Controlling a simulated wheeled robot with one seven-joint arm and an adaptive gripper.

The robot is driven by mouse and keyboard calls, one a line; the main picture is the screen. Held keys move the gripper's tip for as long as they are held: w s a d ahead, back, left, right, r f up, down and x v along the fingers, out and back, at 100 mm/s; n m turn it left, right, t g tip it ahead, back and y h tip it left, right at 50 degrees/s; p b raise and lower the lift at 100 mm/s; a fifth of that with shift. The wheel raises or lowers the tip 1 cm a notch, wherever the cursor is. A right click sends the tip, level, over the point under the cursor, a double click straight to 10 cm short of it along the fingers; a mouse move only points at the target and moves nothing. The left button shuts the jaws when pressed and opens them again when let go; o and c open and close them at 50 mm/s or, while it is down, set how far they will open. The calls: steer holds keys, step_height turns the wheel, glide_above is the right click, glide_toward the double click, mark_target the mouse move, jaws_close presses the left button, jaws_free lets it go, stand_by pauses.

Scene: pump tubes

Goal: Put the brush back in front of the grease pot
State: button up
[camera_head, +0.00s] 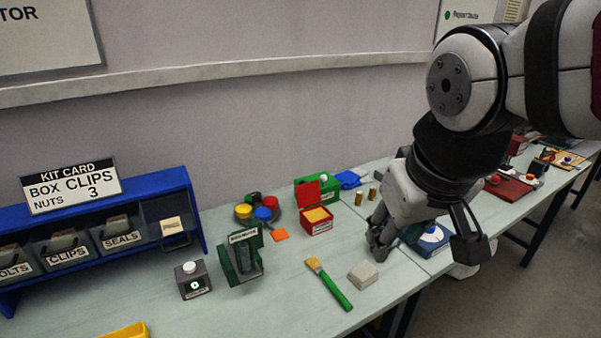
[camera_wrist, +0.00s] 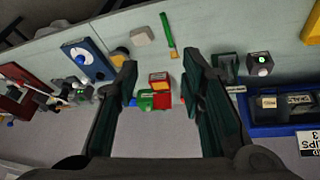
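The brush (camera_head: 331,284) has a green handle and tan bristles. It lies flat on the pale table, bristles pointing back-left. It also shows in the wrist view (camera_wrist: 168,36), beyond my fingertips. No pot is clearly labelled as grease; a small red box (camera_head: 317,227) with an open lid and yellow contents stands behind the brush, and it may be the grease pot. This red box is also in the wrist view (camera_wrist: 159,79), between my fingers. My gripper (camera_head: 379,240) is above the table to the right of the red box and brush. In the wrist view its fingers (camera_wrist: 160,62) are apart and empty.
A grey block (camera_head: 363,275) lies right of the brush. A blue block (camera_head: 431,238) with a white disc is beside my gripper. A green stand (camera_head: 242,260) is left of the brush. Two brass cylinders (camera_head: 360,198) stand behind.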

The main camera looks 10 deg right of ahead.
steer(key=shift+t+y, duration=0.4)
steer(key=s, duration=0.4)
steer(key=shift+s+a+r, duration=0.2)
steer(key=shift+a+r, duration=0.15)
